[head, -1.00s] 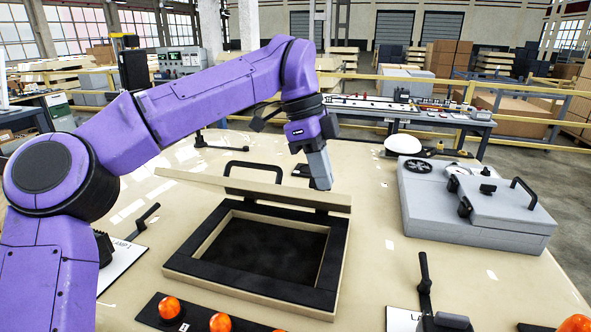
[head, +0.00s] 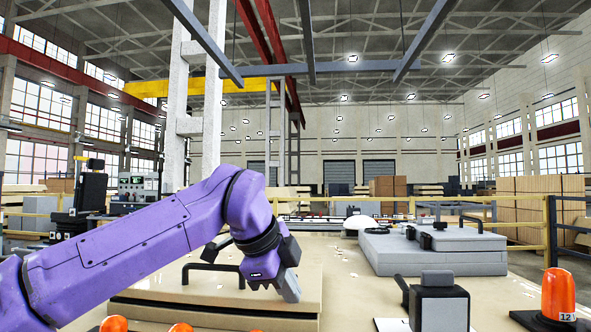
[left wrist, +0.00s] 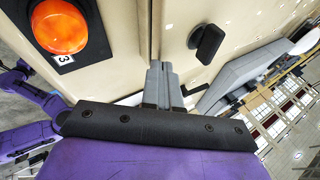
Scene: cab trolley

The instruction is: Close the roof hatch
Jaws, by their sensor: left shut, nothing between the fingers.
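The roof hatch's cream lid (head: 215,285) lies down over its frame in the head view, looking level. A dark line shows along its front edge; I cannot tell whether it is fully seated. A black bar handle (head: 213,268) stands on the lid. My left gripper (head: 290,290) is shut and empty, pointing down at the lid's right side. I cannot tell whether its tips touch the lid. The left wrist view shows its closed grey fingers (left wrist: 158,78) over cream surfaces. My right gripper is not in view.
Orange lamps (head: 180,328) stand along the front, and one labelled 3 shows in the left wrist view (left wrist: 62,28). A grey hatch box (head: 430,250) stands at right. A black-and-grey lever unit (head: 440,305) stands at front right, beside another orange lamp (head: 558,295).

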